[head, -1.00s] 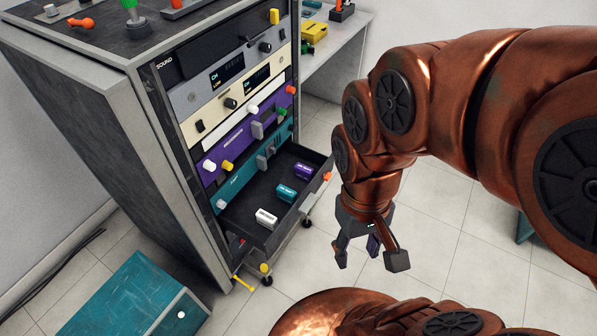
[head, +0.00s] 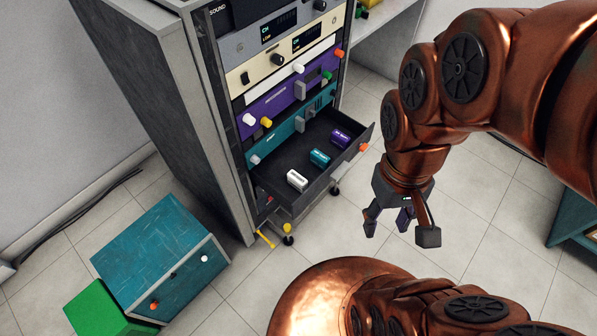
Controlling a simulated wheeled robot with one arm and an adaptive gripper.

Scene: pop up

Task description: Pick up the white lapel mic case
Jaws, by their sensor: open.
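The white lapel mic case (head: 297,180) lies in the open bottom drawer (head: 281,196) of the sound rack, at the drawer's near left part. A teal case (head: 319,157) and a purple case (head: 340,138) lie in the same drawer, in a row going back to the right. My gripper (head: 397,232) is open and empty, fingers pointing down. It hangs over the floor to the right of the drawer, apart from it and from the cases.
The rack (head: 208,110) rises behind the drawer, with knobs and handles on its front. A teal cabinet (head: 150,250) and a green box (head: 95,307) stand on the floor at left. Another teal piece (head: 575,225) is at the right edge. Tiled floor between is clear.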

